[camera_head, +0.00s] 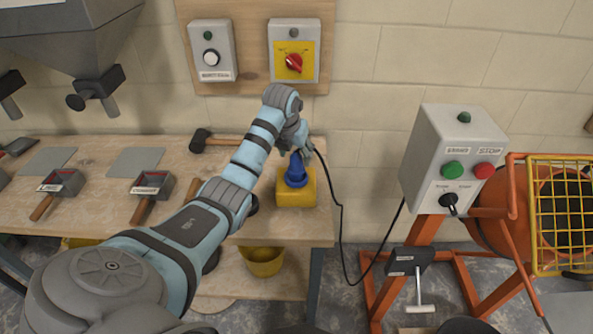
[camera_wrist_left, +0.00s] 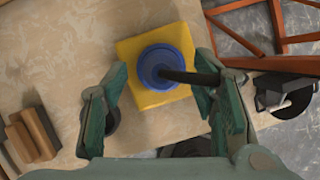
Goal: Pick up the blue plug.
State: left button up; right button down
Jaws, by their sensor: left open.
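The blue plug (camera_head: 296,171) sits on a yellow block (camera_head: 298,192) near the right end of the workbench. In the left wrist view the blue plug (camera_wrist_left: 160,62) is seen from above, round, with a dark cable leaving it to the right across one finger. My left gripper (camera_head: 292,152) is above the plug in the head view. In the wrist view my left gripper (camera_wrist_left: 158,95) is open, one finger on each side, with the plug ahead between them. I cannot tell whether the fingers touch it. My right gripper is not in view.
The black cable (camera_head: 340,230) hangs off the bench's right end towards a grey control box (camera_head: 448,160) on an orange mixer frame. A mallet (camera_head: 202,141) and trowels lie on the workbench (camera_head: 100,207). A yellow bucket (camera_head: 262,262) stands on the shelf below.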

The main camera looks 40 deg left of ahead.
pick_arm(q)
jog(key=shift+w+f, duration=0.4)
jog(key=shift+f, duration=0.25)
grip_shut()
